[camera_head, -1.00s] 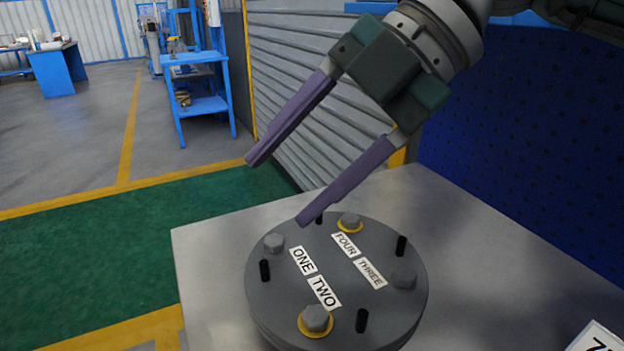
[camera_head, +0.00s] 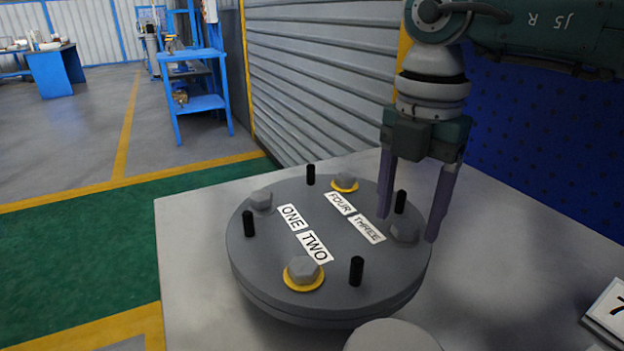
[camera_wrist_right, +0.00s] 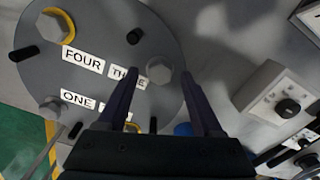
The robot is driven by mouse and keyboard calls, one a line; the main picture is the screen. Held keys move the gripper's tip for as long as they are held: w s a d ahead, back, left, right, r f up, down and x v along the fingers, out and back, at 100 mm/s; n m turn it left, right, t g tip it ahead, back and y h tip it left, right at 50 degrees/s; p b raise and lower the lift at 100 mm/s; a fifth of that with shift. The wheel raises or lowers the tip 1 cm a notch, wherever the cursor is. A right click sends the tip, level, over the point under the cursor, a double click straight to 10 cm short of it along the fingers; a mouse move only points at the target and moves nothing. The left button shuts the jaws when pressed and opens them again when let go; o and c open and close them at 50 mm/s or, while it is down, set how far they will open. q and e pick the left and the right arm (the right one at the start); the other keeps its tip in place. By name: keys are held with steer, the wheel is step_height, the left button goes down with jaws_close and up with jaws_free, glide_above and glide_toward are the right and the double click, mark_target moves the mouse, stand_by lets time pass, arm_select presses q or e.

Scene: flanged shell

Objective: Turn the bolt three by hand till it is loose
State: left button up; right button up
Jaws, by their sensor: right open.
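The round grey flange cover (camera_head: 335,285) lies on a grey table and carries labels ONE to FOUR. Bolt three (camera_head: 404,231), a grey hex head near the THREE label (camera_head: 367,229), sits at the cover's right side with no yellow ring visible. My right gripper (camera_head: 409,229) is open and points down, its two purple fingers on either side of bolt three in the head view. In the right wrist view bolt three (camera_wrist_right: 158,70) shows between the fingers (camera_wrist_right: 160,75); contact cannot be told. My left gripper is not in view.
Bolts two (camera_head: 303,271) and four (camera_head: 344,181) have yellow rings; bolt one (camera_head: 261,200) shows none. A numbered plate (camera_head: 608,310) stands at the right edge.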

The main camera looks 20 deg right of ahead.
steer(key=shift+f, duration=0.3)
jaws_close()
stand_by(0.4)
